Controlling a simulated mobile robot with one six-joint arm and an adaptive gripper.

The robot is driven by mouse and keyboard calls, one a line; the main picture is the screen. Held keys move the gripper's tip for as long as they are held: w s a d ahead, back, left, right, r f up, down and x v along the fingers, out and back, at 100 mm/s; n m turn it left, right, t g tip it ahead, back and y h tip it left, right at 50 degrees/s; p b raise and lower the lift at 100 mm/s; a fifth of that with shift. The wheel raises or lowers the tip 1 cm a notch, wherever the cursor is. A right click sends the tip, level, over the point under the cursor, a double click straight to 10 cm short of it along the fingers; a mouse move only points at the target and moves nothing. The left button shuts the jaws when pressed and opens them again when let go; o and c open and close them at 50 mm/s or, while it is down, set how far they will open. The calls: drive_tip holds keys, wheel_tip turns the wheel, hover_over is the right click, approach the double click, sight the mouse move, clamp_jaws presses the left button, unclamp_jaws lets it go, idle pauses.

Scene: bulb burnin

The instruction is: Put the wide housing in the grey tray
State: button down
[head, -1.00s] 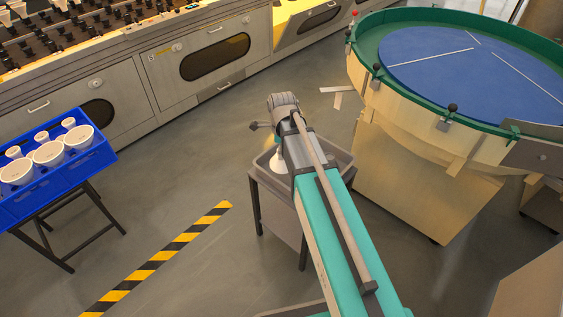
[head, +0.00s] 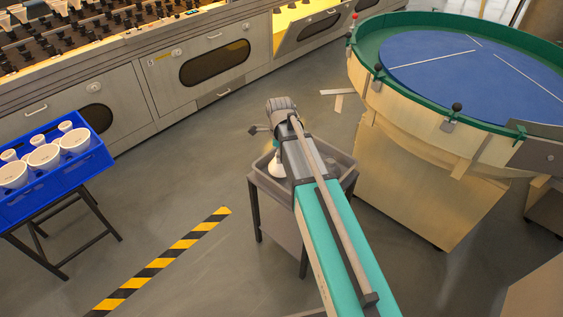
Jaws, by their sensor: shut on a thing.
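The grey tray (head: 263,187) is the shallow top of a small stand in the middle of the head view. My arm reaches out over it. My gripper (head: 276,152) hangs below the wrist at the arm's end and is mostly hidden by the arm; its fingertips do not show clearly. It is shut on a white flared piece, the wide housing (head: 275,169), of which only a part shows. The housing is over or within the tray's left part; I cannot tell whether it touches the tray floor.
A blue crate (head: 60,181) with several white cup-shaped housings stands on a dark stand at left. A round table with a blue top (head: 470,70) and green rim stands at right. Grey cabinets (head: 205,75) line the back. Floor around the striped tape (head: 165,258) is clear.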

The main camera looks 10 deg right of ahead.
drive_tip(key=shift+f+b, duration=1.3)
drive_tip(key=shift+f, duration=0.3)
drive_tip(key=shift+f, duration=0.15)
drive_tip(key=shift+c, duration=1)
unclamp_jaws()
wheel_tip(320, 180, up, 12)
drive_tip(key=p, duration=1.2)
drive_tip(key=shift+r, duration=0.2)
